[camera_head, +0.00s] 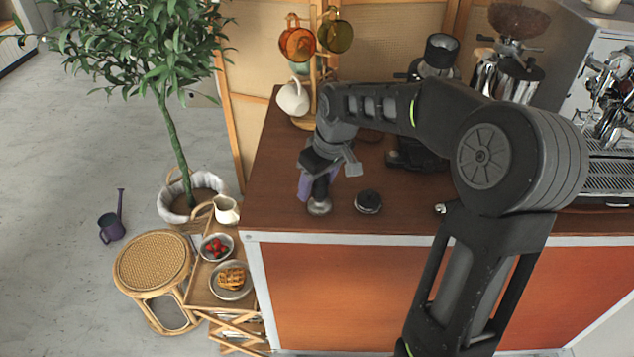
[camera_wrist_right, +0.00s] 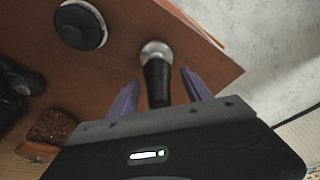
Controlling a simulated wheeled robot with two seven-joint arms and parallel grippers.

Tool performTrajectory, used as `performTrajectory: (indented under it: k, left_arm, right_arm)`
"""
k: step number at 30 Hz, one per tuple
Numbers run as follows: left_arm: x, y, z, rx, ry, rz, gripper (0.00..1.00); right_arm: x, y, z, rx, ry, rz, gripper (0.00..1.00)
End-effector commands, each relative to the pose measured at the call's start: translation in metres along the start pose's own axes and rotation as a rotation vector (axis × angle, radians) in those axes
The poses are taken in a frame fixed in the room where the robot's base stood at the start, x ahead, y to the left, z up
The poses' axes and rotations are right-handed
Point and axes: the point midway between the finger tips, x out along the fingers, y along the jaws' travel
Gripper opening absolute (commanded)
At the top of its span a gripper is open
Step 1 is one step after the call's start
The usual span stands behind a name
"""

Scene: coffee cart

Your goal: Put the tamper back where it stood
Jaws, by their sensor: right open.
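The tamper (camera_head: 320,205) has a metal base and a black handle. It stands on the brown counter (camera_head: 270,185) near its left end. In the right wrist view the tamper (camera_wrist_right: 156,75) lies between the two purple fingers, with a gap on each side. My right gripper (camera_head: 318,186) reaches down over the tamper's handle and is open around it. In the right wrist view the open right gripper (camera_wrist_right: 160,90) shows both fingers apart. My left gripper is in neither view.
A round black puck-like tool (camera_head: 368,201) stands just right of the tamper. A mug tree (camera_head: 318,70) with several mugs is behind. A grinder (camera_head: 425,100) stands behind my arm, an espresso machine (camera_head: 610,110) at the right. The counter's left front is clear.

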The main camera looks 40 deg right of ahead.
Motion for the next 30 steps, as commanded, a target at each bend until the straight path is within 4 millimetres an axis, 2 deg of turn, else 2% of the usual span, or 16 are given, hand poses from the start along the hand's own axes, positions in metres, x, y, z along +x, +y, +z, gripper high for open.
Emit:
performTrajectory:
  k: [5,8,22,26,30]
  left_arm:
    - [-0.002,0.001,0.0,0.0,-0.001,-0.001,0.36]
    - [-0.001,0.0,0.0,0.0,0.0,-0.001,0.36]
    - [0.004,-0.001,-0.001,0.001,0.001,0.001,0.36]
    - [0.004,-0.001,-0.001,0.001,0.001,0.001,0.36]
    - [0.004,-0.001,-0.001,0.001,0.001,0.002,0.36]
  right_arm:
    - [-0.006,0.0,-0.001,0.0,0.002,0.001,0.58]
    - [-0.017,0.001,-0.002,0.0,0.003,0.001,0.58]
    - [-0.107,0.0,-0.002,-0.001,0.003,0.001,0.58]
    - [-0.12,0.0,-0.001,-0.001,0.003,0.001,0.58]
    - [-0.124,0.0,-0.001,-0.001,0.0,0.0,0.58]
